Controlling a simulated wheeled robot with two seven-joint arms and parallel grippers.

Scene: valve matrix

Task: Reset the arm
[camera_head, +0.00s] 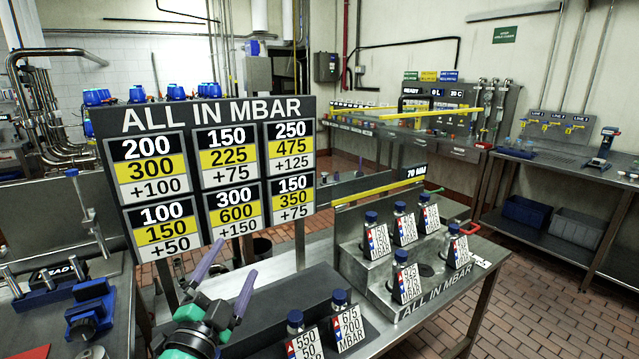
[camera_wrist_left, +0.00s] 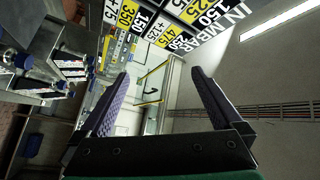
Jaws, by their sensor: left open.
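My left gripper (camera_head: 222,277) is open and empty in the head view, in front of the lower part of the "ALL IN MBAR" sign board (camera_head: 215,160). Its two purple fingers point up and are spread apart. In the left wrist view the fingers (camera_wrist_left: 160,100) stand wide apart with nothing between them. The sign board also shows at the top of that view (camera_wrist_left: 190,14). My right gripper is not in view.
Blue-capped bottles with pressure tags (camera_head: 405,228) stand on a stepped metal rack (camera_head: 352,262) to the right. Two more tagged bottles (camera_head: 340,302) are close to the right of my gripper. A blue device (camera_head: 90,310) sits at left. Brick-tiled floor (camera_head: 540,295) is open at right.

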